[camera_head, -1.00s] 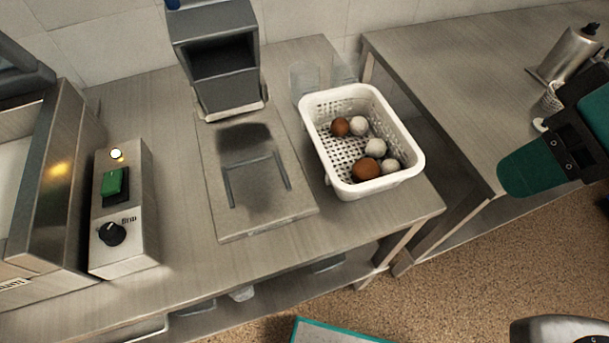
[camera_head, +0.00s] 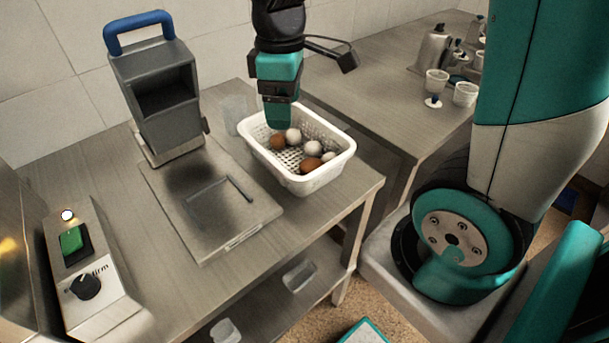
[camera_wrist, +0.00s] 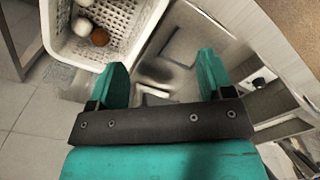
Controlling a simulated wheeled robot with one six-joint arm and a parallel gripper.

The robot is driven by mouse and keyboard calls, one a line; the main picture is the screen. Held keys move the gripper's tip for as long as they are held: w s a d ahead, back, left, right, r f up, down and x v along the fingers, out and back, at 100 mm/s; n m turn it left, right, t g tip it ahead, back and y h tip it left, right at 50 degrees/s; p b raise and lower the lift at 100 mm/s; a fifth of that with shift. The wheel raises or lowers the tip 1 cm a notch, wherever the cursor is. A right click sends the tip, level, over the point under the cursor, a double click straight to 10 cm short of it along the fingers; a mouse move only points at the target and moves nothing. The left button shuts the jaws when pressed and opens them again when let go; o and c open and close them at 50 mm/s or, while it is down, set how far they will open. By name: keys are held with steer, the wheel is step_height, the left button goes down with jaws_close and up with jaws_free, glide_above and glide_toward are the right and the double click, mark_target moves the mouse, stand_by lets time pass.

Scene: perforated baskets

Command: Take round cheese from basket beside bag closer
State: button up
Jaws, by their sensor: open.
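The white perforated basket (camera_head: 333,169) stands on the metal table beside the grey machine. In it lie several round items: brown balls (camera_head: 311,165) and whitish balls (camera_head: 312,148). Which of them are round cheeses I cannot tell for sure. My gripper (camera_head: 279,118) is above the basket's back left part in the head view. In the wrist view my gripper (camera_wrist: 158,75) is open with nothing between its fingers, and the basket (camera_wrist: 133,45) is at upper left with white (camera_wrist: 82,27) and brown (camera_wrist: 99,37) balls inside.
The grey bag closer (camera_head: 155,85), with a blue handle, stands left of the basket, its flat plate (camera_head: 215,225) in front. A control box (camera_head: 88,262) is at lower left. Clear cups (camera_head: 236,115) stand behind the basket. Cups (camera_head: 437,82) and a metal pitcher (camera_head: 432,50) are on the far counter.

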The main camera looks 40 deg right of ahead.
steer(key=w+d+f+g+h, duration=0.1)
steer(key=w+d+f, duration=0.25)
steer(key=d, duration=0.35)
glide_above(312, 164)
steer(key=shift+n, duration=0.4)
step_height(312, 164, down, 11)
steer(key=shift+a+f, duration=0.15)
steer(key=shift+f, duration=0.05)
steer(key=shift+h, duration=0.3)
steer(key=shift+f+p, duration=0.75)
steer(key=shift+f, duration=2.15)
steer(key=c, duration=0.7)
